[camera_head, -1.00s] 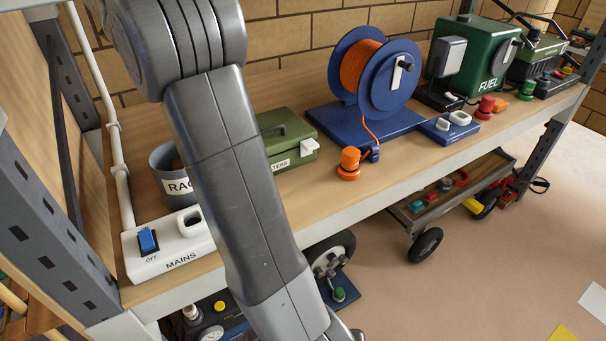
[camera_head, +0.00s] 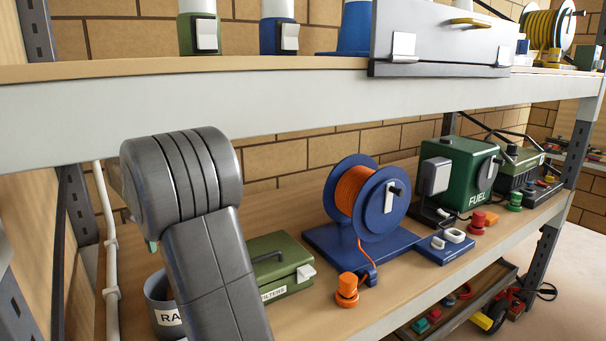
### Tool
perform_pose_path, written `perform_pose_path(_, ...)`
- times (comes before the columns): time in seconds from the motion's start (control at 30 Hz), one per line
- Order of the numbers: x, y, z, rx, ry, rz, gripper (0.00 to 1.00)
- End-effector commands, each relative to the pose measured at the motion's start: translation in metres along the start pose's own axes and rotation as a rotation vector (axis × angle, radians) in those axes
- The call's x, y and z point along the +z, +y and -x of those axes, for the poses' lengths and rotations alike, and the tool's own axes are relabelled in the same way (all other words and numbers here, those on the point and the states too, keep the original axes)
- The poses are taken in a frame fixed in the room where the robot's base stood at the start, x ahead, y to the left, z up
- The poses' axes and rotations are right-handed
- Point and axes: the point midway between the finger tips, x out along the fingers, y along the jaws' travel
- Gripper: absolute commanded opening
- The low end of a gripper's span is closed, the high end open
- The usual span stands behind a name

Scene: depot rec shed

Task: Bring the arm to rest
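My arm (camera_head: 205,255) shows at the left of the head view, in front of the shelves. Its grey links run from a rounded joint down past the bottom edge. My gripper is not visible in this view, so I cannot see whether it holds anything.
The arm stands before a lower shelf (camera_head: 395,302) holding a grey bin (camera_head: 157,293), a green box (camera_head: 285,285), a blue reel (camera_head: 385,215) of orange cord and a green FUEL can (camera_head: 468,165). An upper shelf (camera_head: 300,108) carries a grey case (camera_head: 440,35). Floor shows at right.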

Motion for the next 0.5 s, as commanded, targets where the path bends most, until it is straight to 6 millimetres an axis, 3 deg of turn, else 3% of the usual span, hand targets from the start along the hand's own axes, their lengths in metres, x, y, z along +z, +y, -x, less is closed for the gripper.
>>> perform_pose_path(0.03,0.000,0.000,0.010,-0.001,0.001,0.000,1.00)
perform_pose_path(0.2,0.000,0.000,0.022,0.000,0.000,0.000,1.00)
perform_pose_path(0.5,0.000,0.000,0.025,0.000,0.000,0.000,1.00)
